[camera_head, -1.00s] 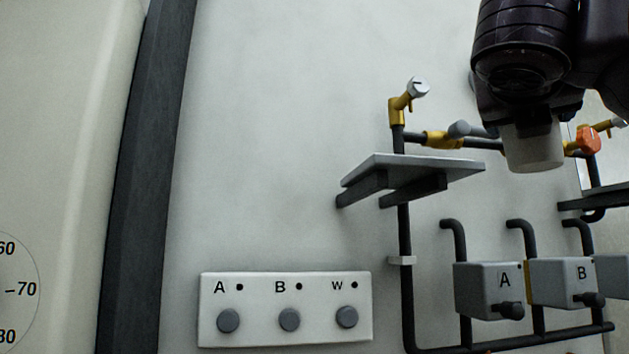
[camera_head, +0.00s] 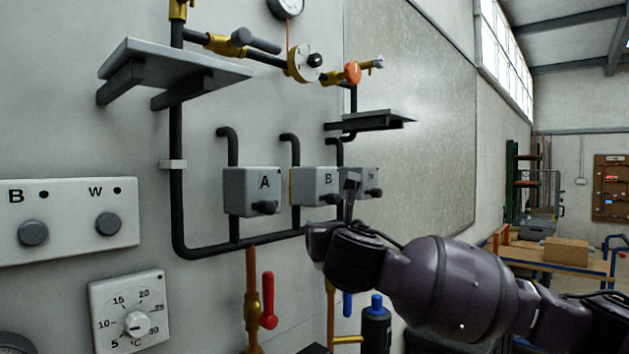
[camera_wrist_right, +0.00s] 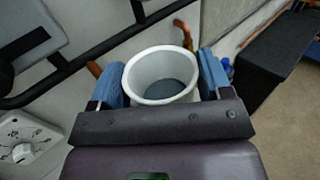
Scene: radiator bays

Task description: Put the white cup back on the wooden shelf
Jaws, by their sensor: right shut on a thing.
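The white cup (camera_wrist_right: 160,89) is seen from above in the right wrist view, its round mouth open and its inside grey. My right gripper (camera_wrist_right: 162,75) is shut on it, with a blue finger pad on either side. In the head view my right arm reaches in from the right, in front of the wall pipes, and its wrist hides most or all of the cup. A grey shelf (camera_head: 190,70) is on the wall at upper left and a smaller dark shelf (camera_head: 372,119) is farther right. Neither looks clearly wooden. Both tops look empty. My left gripper is not in view.
Black pipes with grey boxes A (camera_head: 250,188) and B (camera_head: 314,184) run along the wall. Brass valves (camera_head: 301,63) are above them. A button panel (camera_head: 68,221) and a dial (camera_head: 134,322) are at left. A workbench (camera_head: 560,258) is far right.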

